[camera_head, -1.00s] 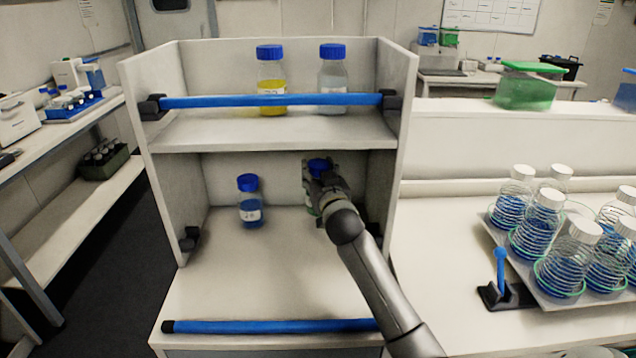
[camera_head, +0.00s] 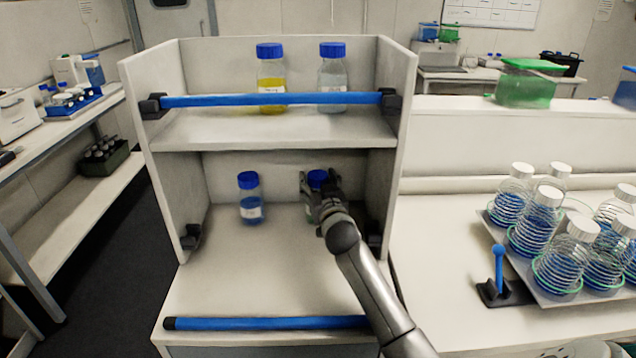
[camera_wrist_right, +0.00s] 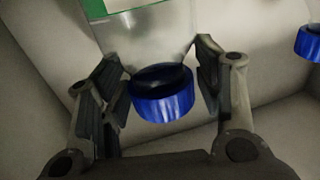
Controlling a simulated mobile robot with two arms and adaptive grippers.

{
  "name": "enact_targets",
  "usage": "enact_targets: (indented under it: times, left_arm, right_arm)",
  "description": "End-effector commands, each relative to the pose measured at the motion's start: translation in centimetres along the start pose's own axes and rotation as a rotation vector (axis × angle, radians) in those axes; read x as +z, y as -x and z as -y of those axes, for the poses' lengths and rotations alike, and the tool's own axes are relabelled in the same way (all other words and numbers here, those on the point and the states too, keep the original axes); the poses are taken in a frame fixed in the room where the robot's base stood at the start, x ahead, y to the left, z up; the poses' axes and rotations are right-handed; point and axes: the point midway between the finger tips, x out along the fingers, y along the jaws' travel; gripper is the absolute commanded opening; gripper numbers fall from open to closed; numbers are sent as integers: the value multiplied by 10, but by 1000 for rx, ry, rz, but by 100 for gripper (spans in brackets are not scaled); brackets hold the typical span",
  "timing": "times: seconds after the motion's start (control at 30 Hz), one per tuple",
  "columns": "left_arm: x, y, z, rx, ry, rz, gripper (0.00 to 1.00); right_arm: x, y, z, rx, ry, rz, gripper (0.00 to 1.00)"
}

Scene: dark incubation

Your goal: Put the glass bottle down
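The glass bottle has a blue cap (camera_head: 317,178) and clear glass with a green-edged label. It is upright on the right side of the lower bay of the white shelf unit (camera_head: 260,270), mostly hidden behind my right gripper (camera_head: 322,200). In the right wrist view, the bottle's clear shoulder (camera_wrist_right: 150,45) lies between the two fingers of my right gripper (camera_wrist_right: 162,85), which close on it from both sides. The blue cap points toward the palm. The bottle's base is hidden, so its contact with the shelf cannot be seen. My left gripper is not in view.
A blue-liquid bottle (camera_head: 250,200) stands to the left in the same bay. A yellow bottle (camera_head: 271,75) and a clear bottle (camera_head: 332,75) stand above, behind a blue bar (camera_head: 270,100). A lower blue bar (camera_head: 265,323) crosses the front.

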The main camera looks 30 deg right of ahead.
Motion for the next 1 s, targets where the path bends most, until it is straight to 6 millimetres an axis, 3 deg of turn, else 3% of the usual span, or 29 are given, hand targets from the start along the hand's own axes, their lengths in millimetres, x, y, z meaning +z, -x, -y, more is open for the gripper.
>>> enact_targets:
  times: [0.47, 1.0]
  left_arm:
    - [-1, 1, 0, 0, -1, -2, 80]
    - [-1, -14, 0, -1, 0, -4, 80]
  right_arm:
    - [-2, 5, 0, -1, 0, -1, 67]
    - [-1, 92, 0, -1, -1, 0, 67]
